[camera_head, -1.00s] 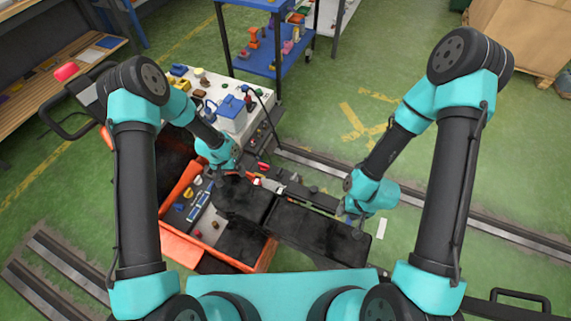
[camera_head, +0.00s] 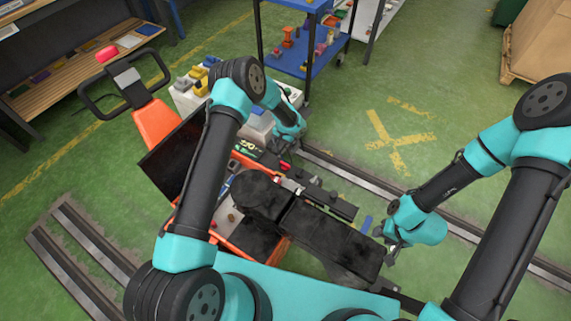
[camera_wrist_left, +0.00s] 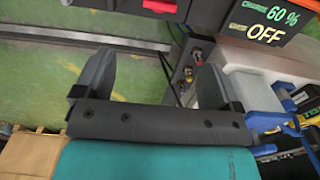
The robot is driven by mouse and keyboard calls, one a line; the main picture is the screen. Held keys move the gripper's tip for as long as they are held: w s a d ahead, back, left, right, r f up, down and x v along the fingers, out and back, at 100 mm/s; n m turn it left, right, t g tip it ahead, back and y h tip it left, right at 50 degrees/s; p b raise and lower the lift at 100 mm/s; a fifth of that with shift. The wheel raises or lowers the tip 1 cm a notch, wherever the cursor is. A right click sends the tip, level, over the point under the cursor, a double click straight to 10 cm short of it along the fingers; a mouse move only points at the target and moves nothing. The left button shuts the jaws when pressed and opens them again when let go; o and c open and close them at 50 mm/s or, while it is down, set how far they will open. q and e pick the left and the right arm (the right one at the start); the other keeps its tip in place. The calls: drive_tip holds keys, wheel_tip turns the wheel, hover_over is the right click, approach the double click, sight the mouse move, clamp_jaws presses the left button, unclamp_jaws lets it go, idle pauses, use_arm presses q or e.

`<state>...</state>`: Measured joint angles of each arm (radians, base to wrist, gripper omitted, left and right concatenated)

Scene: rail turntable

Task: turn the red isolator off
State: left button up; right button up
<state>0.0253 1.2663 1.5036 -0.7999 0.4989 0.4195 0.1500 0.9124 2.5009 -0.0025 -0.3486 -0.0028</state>
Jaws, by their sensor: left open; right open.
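The isolator appears to be the red handle (camera_head: 285,166) on the dark gear at the cart's far side. In the left wrist view a red piece (camera_wrist_left: 160,6) on a dark mount shows at the top edge, partly cut off; it seems to be the same part. Beside it a dark panel (camera_wrist_left: 268,22) reads "60 %" and "OFF". My left gripper (camera_head: 291,147) is open and empty, just beyond the red handle and apart from it; its fingers (camera_wrist_left: 150,78) also show in the left wrist view. My right gripper (camera_head: 388,238) is open and empty, at the right end of the black bench.
Small red and yellow knobs (camera_wrist_left: 190,68) sit near my left gripper's right finger. An orange cart (camera_head: 155,122) with a push handle stands at left. Floor rails (camera_head: 350,176) run behind the bench. A blue shelf trolley (camera_head: 295,62) stands behind.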

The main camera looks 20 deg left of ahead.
sight(285, 164)
use_arm(q)
wheel_tip(285, 164, down, 16)
drive_tip(key=shift+f, duration=0.15)
idle(0.5)
drive_tip(key=shift+c, duration=0.3)
drive_tip(key=c, duration=0.9)
drive_tip(key=shift+o, duration=0.2)
